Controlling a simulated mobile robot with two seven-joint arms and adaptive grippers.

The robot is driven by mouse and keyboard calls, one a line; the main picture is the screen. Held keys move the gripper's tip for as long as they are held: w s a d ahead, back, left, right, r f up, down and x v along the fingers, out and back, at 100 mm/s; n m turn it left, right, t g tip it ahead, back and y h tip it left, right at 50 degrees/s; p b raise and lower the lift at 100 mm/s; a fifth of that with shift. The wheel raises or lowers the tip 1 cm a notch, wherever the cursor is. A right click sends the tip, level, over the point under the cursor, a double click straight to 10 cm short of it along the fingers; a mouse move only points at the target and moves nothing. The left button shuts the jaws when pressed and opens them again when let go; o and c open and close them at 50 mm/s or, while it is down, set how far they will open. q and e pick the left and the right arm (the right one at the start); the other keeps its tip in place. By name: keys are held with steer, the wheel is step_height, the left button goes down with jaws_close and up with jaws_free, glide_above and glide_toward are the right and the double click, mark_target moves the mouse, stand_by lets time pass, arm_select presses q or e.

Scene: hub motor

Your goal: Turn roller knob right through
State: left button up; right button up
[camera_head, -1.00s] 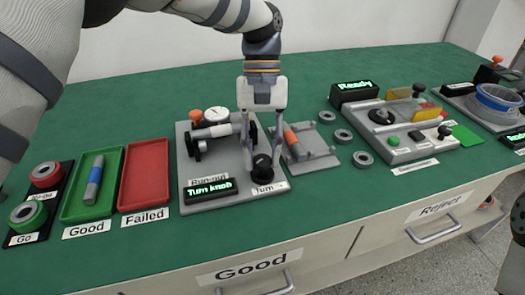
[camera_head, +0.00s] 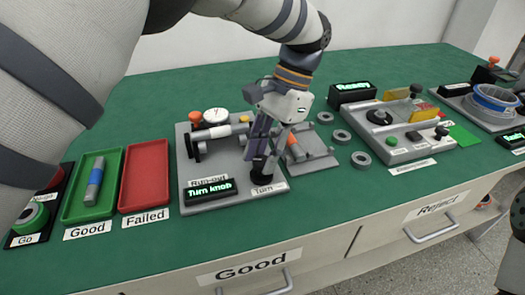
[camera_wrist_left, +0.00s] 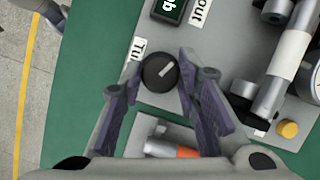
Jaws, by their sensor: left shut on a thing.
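The black roller knob (camera_head: 262,174) sits at the front right corner of the grey run-out fixture (camera_head: 225,165), by the "Turn" label. In the left wrist view the knob (camera_wrist_left: 158,71) shows from above with a pale pointer line slanting up right. My left gripper (camera_head: 263,150) is shut on the knob, one finger on each side of it; the fingers show in the left wrist view (camera_wrist_left: 160,82). The roller (camera_head: 222,131) lies across the fixture behind a small display (camera_head: 210,190) reading "Turn knob". My right gripper is not in view.
A green tray (camera_head: 108,210) holding a grey and blue roller and an empty red tray (camera_head: 134,203) stand left. A grey stand with an orange-ended part (camera_head: 310,155), several loose rings (camera_head: 342,136) and another station (camera_head: 400,150) stand right. The front table strip is clear.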

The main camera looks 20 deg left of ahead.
arm_select(q)
steer(key=m, duration=0.2)
steer(key=m+t+y+p, duration=0.1)
steer(key=m, duration=0.1)
steer(key=shift+s+d+r+m, duration=0.1)
steer(key=shift+r+m, duration=0.05)
steer(key=shift+m, duration=0.15)
steer(key=m+t, duration=0.1)
steer(key=m, duration=0.1)
steer(key=m+t+p, duration=0.1)
steer(key=m, duration=0.1)
steer(key=shift+s+m+y, duration=0.1)
steer(key=shift+m+y, duration=0.2)
steer(key=shift+y, duration=0.1)
steer(key=m+t, duration=0.1)
steer(key=m, duration=0.1)
steer(key=shift+m+p, duration=0.3)
steer(key=shift+s+f+m+t, duration=0.15)
steer(key=shift+m+t, duration=0.15)
steer(key=shift+m, duration=0.55)
steer(key=shift+f+m+t, duration=0.1)
steer(key=shift+m+t, duration=0.2)
steer(key=shift+m, duration=0.55)
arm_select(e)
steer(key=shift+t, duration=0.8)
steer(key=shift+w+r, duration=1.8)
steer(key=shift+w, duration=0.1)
arm_select(q)
steer(key=o, duration=1.1)
